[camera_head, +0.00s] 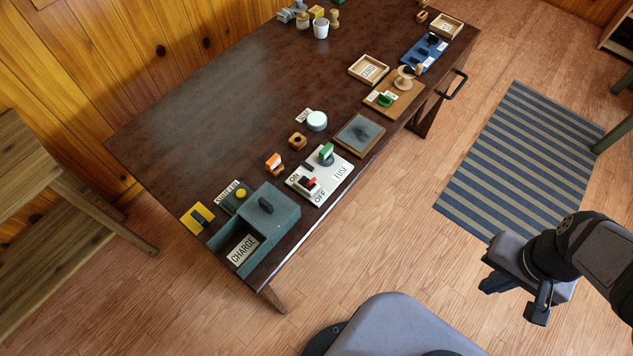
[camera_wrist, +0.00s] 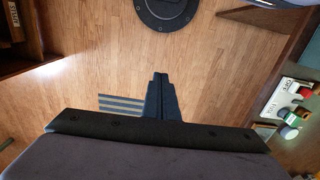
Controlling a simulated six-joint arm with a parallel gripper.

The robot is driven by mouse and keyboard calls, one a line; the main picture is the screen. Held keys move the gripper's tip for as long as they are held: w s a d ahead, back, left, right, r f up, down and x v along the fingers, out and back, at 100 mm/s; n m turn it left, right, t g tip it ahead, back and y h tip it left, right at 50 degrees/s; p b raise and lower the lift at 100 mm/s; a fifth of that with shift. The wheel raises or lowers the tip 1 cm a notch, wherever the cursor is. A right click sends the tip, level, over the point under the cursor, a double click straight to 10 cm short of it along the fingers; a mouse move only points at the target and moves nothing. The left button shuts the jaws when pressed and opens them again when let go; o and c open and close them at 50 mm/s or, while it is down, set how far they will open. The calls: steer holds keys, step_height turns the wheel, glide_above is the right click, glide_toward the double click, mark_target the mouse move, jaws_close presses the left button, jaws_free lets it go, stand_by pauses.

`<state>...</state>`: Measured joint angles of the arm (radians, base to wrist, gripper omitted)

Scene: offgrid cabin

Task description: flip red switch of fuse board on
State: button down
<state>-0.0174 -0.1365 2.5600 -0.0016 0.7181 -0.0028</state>
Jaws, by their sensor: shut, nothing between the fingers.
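The white fuse board (camera_head: 335,178) lies flat near the front edge of the dark table. It carries a red switch (camera_head: 310,182) between the ON and OFF labels and a green-topped switch (camera_head: 327,152) at its far corner. Which way the red switch leans is too small to tell. In the wrist view the fuse board (camera_wrist: 275,109) is at the right edge, with the red switch (camera_wrist: 306,93) and green switch (camera_wrist: 290,132). My gripper (camera_head: 493,283) is off the table above the floor, well right of the board. Its fingers (camera_wrist: 160,80) are together and empty.
A grey-green CHARGE box (camera_head: 283,232) stands left of the board. An orange-topped block (camera_head: 273,161) and a dark framed plate (camera_head: 359,135) are close by. A striped rug (camera_head: 510,150) lies on the floor. The space between my gripper and the table looks clear.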

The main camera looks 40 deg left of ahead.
steer(key=s+a+f+g+y+b, duration=0.1)
steer(key=s+a+f+g+b, duration=0.2)
steer(key=a, duration=0.6)
steer(key=s+a+f+y+b, duration=0.1)
steer(key=s+a+f, duration=0.4)
steer(key=a, duration=0.5)
steer(key=w+a+r+m+t+y, duration=0.1)
steer(key=w+a+m, duration=0.3)
steer(key=m, duration=0.5)
steer(key=w+a+r+m+t+y, duration=0.2)
steer(key=w+a+m+y, duration=0.2)
steer(key=a+m, duration=0.4)
steer(key=shift+w+m+y, duration=0.3)
steer(key=shift+w+m, duration=0.25)
steer(key=shift+m, duration=0.05)
